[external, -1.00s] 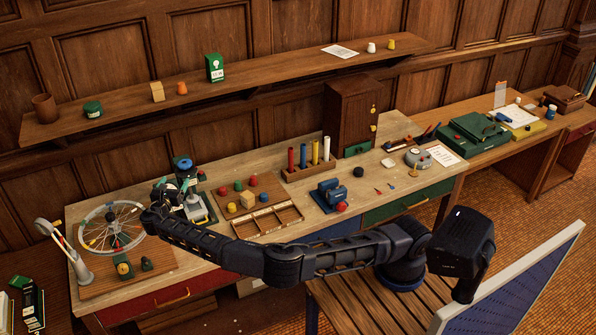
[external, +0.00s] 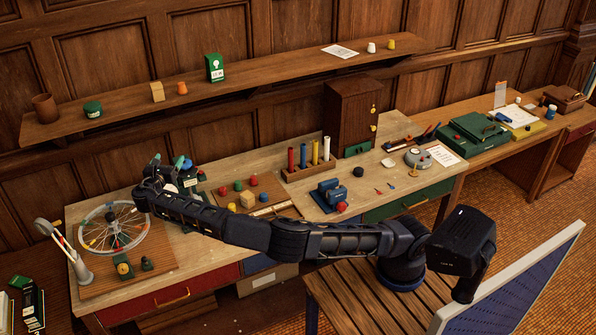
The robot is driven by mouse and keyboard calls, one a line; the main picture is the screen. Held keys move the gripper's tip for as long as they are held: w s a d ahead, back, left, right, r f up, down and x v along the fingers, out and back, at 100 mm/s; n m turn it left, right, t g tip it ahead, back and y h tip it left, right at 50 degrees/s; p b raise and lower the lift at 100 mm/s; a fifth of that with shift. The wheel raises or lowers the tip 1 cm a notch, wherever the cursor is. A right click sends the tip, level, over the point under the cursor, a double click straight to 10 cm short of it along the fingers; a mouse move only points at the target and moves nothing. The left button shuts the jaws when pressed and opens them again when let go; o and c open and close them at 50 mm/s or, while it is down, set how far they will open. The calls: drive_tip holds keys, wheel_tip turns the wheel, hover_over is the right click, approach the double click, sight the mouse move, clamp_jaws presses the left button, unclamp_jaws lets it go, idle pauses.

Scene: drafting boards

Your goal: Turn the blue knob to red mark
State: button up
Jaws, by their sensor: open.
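The blue knob (external: 187,164) sits on top of a dark device with a pale front panel (external: 190,183), at the back left of the workbench. Only part of the knob shows behind my gripper and wrist. My gripper (external: 168,161) is open, with its teal-tipped fingers raised and spread in front of the knob. I cannot tell whether a finger touches the knob. The red mark cannot be made out at this size and angle.
A shelf (external: 120,108) runs along the wall above.

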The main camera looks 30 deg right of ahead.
drive_tip(key=w+d+f+n+t+y, duration=0.2)
drive_tip(key=w+d+n+y, duration=0.2)
drive_tip(key=d+n+y, duration=0.5)
drive_tip(key=s+d+r+n+y, duration=0.25)
drive_tip(key=s+d+y, duration=0.2)
drive_tip(key=y, duration=0.45)
approach(189, 167)
drive_tip(key=shift+n+g, duration=0.25)
drive_tip(key=shift+g, duration=0.15)
drive_tip(key=x, duration=1.1)
drive_tip(key=shift+w+d+r, duration=0.1)
drive_tip(key=shift+w+r, duration=0.25)
drive_tip(key=shift+w, duration=0.05)
drive_tip(key=shift+c, duration=0.5)
drive_tip(key=c, duration=0.9)
